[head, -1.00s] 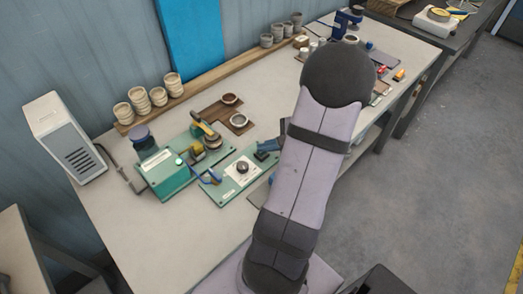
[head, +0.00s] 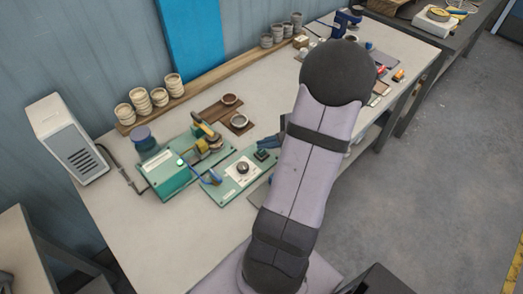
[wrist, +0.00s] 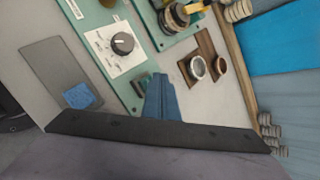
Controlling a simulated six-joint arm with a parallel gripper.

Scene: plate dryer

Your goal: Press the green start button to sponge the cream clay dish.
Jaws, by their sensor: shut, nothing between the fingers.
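My gripper (wrist: 160,97) is shut and empty, its blue fingers over the right end of the green control panel (head: 222,193). It also shows in the head view (head: 265,144), partly behind my arm. A small dark block (wrist: 138,88) on the panel is close beside the fingertips; I cannot tell whether they touch. A small bright green spot (head: 180,161) shows on the teal machine (head: 168,182), too small to tell whether it is the start button. A round dish-like piece (wrist: 174,17) sits on the machine by a yellow part (head: 203,146); whether it is the cream clay dish is unclear.
A black dial (wrist: 122,43) stands up from the panel's white plate. Stacked cups (head: 142,100) line the back shelf. A grey box (head: 66,138) stands at left. The table's front left is clear.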

